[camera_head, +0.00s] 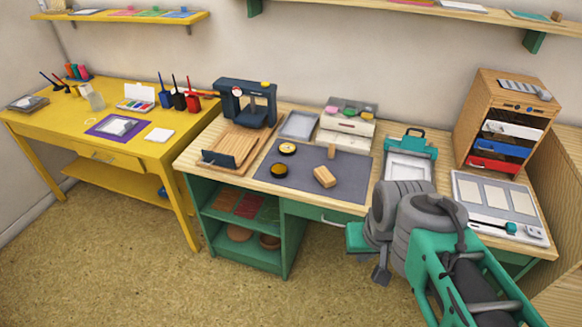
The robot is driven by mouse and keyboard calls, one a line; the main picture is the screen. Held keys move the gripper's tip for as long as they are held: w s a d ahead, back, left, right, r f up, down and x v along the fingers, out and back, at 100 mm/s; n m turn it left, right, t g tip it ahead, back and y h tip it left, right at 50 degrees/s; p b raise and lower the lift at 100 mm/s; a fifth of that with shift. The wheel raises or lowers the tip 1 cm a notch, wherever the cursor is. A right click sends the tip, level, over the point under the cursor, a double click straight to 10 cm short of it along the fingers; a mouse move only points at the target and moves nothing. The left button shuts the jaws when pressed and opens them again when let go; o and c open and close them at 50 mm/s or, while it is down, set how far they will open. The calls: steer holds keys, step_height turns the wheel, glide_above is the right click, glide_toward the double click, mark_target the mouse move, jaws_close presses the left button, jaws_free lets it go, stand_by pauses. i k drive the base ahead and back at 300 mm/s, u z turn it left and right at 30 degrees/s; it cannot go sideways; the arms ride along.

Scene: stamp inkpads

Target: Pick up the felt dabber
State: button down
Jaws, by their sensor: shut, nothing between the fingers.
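A small upright wooden piece (332,151) stands on the dark grey mat (353,170) of the wood-topped bench; it may be the felt dabber, but it is too small to be sure. A pale wooden block (324,176) lies in front of it. Two round inkpads, one with a pale face (287,148) and one dark with a yellowish rim (279,170), are to the left. My gripper (380,276) is shut, hanging before the bench's front edge, right of and apart from the mat. Its fingertips show small, with nothing seen in them.
A dark press (246,102) stands at the bench's back left, by a slatted wooden board (236,142). The mat's right part is clear.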

mark_target(332, 147)
steer(key=z, duration=0.4)
steer(key=k, duration=0.5)
steer(key=z, duration=0.25)
steer(key=i, duration=1.3)
steer(key=u, duration=1.5)
steer(key=i, duration=0.8)
steer(key=u, duration=0.8)
